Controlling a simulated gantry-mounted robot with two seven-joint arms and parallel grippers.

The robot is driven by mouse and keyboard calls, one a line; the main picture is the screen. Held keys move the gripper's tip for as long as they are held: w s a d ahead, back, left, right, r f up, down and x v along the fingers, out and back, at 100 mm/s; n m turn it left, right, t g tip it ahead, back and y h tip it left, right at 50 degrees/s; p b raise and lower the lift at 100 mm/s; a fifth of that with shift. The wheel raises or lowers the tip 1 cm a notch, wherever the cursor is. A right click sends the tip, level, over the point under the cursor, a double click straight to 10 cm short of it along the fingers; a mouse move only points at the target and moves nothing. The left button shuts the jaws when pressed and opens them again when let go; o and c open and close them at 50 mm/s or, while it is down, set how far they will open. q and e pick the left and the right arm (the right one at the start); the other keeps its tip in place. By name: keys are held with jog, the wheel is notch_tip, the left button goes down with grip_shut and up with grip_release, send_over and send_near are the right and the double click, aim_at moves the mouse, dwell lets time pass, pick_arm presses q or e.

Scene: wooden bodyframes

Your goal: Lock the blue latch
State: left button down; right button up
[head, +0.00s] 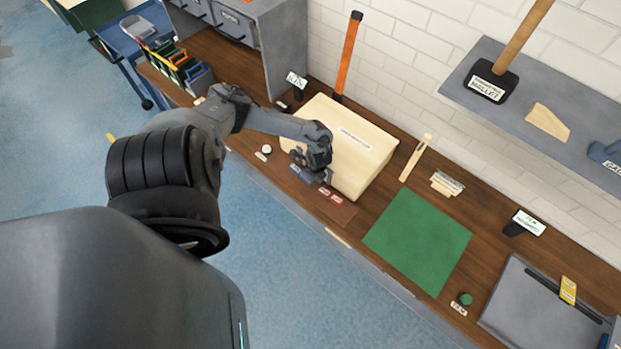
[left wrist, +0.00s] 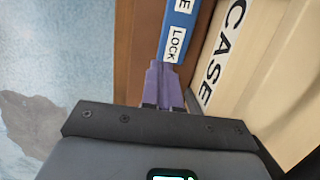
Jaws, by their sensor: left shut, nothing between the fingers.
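A pale wooden case (head: 345,150) stands on the brown workbench. A blue latch strip shows at its front lower edge, partly hidden by my gripper. In the left wrist view the blue latch (left wrist: 181,18) carries a white label reading LOCK and lies beside the case wall (left wrist: 245,85), which is marked CASE. My left gripper (left wrist: 164,70) is shut and empty. Its purple fingertips are at the near end of the LOCK label; I cannot tell whether they touch it. In the head view my left gripper (head: 310,176) is low at the case's front. My right gripper is not in view.
Red labelled pieces (head: 330,194) lie just right of my gripper. A green mat (head: 418,240) lies further right, with a wooden piece (head: 415,158) behind it. An orange-handled tool (head: 347,55) stands behind the case. The bench's front edge is close to my gripper.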

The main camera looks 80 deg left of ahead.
pick_arm(q)
notch_tip(320, 180, up, 13)
jog(key=w+d+p, duration=0.1)
jog(key=p, duration=0.2)
jog(key=shift+w+d, duration=0.2)
jog(key=shift+d, duration=0.2)
jog(key=shift+r, duration=0.1)
